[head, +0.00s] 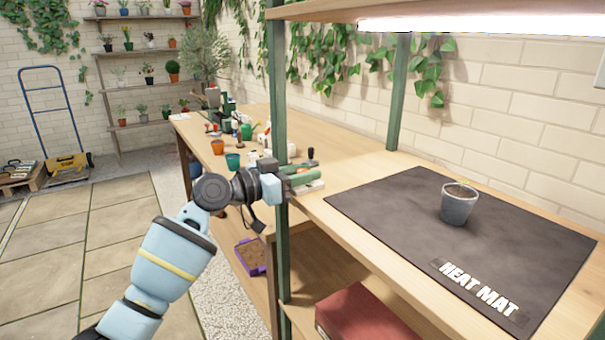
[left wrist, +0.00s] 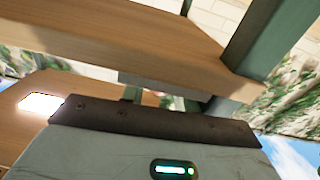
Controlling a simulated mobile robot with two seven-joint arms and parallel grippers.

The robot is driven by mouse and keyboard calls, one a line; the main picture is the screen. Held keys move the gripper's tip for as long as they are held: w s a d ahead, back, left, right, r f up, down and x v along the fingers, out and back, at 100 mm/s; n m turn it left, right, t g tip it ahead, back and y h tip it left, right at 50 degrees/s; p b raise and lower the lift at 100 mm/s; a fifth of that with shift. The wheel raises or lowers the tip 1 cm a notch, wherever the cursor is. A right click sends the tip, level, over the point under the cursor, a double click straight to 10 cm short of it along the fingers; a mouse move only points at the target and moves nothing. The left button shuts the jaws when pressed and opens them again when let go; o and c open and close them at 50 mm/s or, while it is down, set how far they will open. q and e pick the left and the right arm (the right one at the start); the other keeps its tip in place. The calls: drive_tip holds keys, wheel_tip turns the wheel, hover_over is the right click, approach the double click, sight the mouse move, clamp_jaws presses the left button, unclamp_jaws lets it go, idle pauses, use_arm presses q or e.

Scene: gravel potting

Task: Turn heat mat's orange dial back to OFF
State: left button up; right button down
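The dark heat mat (head: 375,205) lies flat on the wooden shelf at the right, with white HEAT MAT lettering near its front edge. No orange dial can be made out in either view. My left gripper (head: 302,174) is at the shelf's left end, beside the green post and left of the mat. Its fingers are small and partly overlapped, so their opening is unclear. A small pale object (head: 307,188) shows just below the fingers; I cannot tell what it is or whether they touch it. My right gripper is not in view.
A grey pot (head: 459,204) stands on the mat. The green post (head: 279,120) rises close by my left gripper. A lit upper shelf (head: 330,10) hangs above. A workbench with pots and bottles stands behind. A red box (head: 365,318) sits below.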

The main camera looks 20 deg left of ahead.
use_arm(q)
drive_tip(key=shift+s+a, duration=0.2)
drive_tip(key=v, duration=0.7)
